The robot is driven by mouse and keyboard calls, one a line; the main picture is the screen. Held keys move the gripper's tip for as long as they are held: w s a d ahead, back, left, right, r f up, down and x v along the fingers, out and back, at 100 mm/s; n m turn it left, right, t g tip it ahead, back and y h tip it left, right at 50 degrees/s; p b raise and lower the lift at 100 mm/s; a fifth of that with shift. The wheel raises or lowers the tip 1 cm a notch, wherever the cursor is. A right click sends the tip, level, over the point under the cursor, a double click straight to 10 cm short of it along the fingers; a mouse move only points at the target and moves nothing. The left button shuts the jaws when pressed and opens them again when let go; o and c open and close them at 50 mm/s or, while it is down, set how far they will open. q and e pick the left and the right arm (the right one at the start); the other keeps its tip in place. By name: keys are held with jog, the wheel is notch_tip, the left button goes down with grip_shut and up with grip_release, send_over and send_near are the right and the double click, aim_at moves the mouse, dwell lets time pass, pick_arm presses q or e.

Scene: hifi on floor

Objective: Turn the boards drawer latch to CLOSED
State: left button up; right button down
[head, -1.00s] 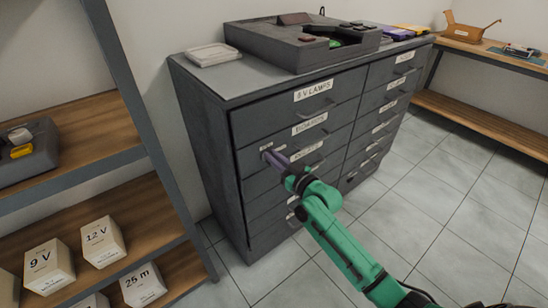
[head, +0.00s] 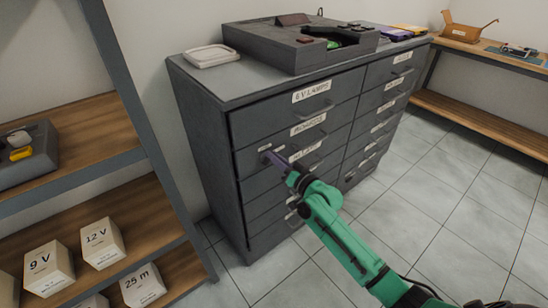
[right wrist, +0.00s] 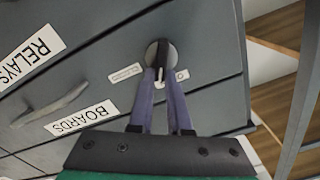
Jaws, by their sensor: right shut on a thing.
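The boards drawer's label (right wrist: 82,116) shows upside down in the right wrist view. The latch (right wrist: 160,55) is a round grey plate with a dark handle and a white mark, beside two small plates (right wrist: 125,72) (right wrist: 181,76) whose words I cannot read clearly. My right gripper (right wrist: 160,78) is shut on the latch handle, one purple finger on each side. In the head view, my right gripper (head: 270,155) reaches the latch plate (head: 265,148) on the left of the drawer front. The fingers partly cover the latch. My left gripper is not in view.
The grey cabinet (head: 205,135) has two columns of labelled drawers, all looking shut. A dark grey device (head: 300,48) and a white tray (head: 210,56) are on top. A shelf (head: 110,205) with boxes stands left. The tiled floor (head: 450,180) at right is clear.

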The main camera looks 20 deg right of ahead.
jog(key=shift+w+d+f+m+b, duration=0.15)
jog(key=shift+f+m, duration=0.1)
jog(key=shift+m, duration=1.75)
jog(key=shift+d+f+m+b, duration=0.15)
jog(key=shift+f+m, duration=0.15)
jog(key=shift+m, duration=1.7)
jog(key=shift+w+d+f+m+b, duration=0.15)
jog(key=shift+f+m, duration=0.1)
jog(key=shift+m, duration=1.75)
jog(key=shift+s, duration=0.1)
jog(key=c, duration=0.9)
grip_release()
jog(key=shift+o, duration=0.2)
